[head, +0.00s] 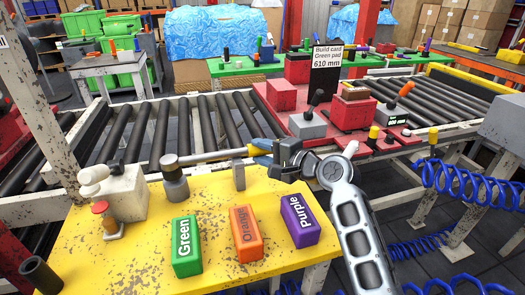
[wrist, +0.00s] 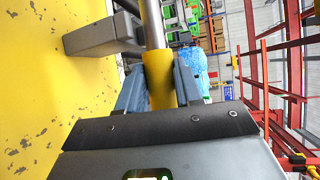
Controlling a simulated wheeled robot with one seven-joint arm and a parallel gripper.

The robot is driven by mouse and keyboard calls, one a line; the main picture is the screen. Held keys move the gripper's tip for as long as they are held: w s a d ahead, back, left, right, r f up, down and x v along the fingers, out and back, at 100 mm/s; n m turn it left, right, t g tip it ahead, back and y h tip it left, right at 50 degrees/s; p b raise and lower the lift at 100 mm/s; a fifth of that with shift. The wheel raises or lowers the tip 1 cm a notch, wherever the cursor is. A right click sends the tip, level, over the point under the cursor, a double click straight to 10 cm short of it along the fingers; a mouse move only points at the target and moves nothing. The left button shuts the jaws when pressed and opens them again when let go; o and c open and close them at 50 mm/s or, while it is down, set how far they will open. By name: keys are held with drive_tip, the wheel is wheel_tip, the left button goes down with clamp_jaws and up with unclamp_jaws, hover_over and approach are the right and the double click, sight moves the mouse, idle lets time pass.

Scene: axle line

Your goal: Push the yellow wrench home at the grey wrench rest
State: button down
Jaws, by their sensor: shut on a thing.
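The yellow wrench has a yellow grip (wrist: 160,82) and a long silver shaft (head: 212,155). My gripper (head: 265,157) is shut on the yellow grip; in the wrist view its two blue-grey fingers press it from both sides. In the head view the shaft runs left from my gripper, roughly level, past the top of the grey wrench rest (head: 239,178). The rest stands upright at the yellow table's back right edge. In the wrist view the rest (wrist: 100,36) lies just left of the shaft. I cannot tell whether they touch. My fingers hide part of the grip.
The yellow table (head: 110,262) carries green (head: 186,262), orange (head: 245,250) and purple (head: 299,235) blocks. A grey-black knobbed piece (head: 174,182) and a white device (head: 118,190) stand at left. Behind runs a roller conveyor (head: 160,135) with a red fixture plate (head: 375,146).

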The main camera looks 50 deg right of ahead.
drive_tip(key=shift+f+b, duration=0.5)
drive_tip(key=shift+f, duration=0.25)
drive_tip(key=c, duration=0.9)
unclamp_jaws()
drive_tip(key=shift+o, duration=1.2)
drive_tip(key=shift+f, duration=0.15)
drive_tip(key=s+r, duration=0.1)
drive_tip(key=s, duration=0.6)
drive_tip(key=shift+s+a+r+b, duration=0.15)
drive_tip(key=shift+s+r+b, duration=0.15)
drive_tip(key=shift+s, duration=0.05)
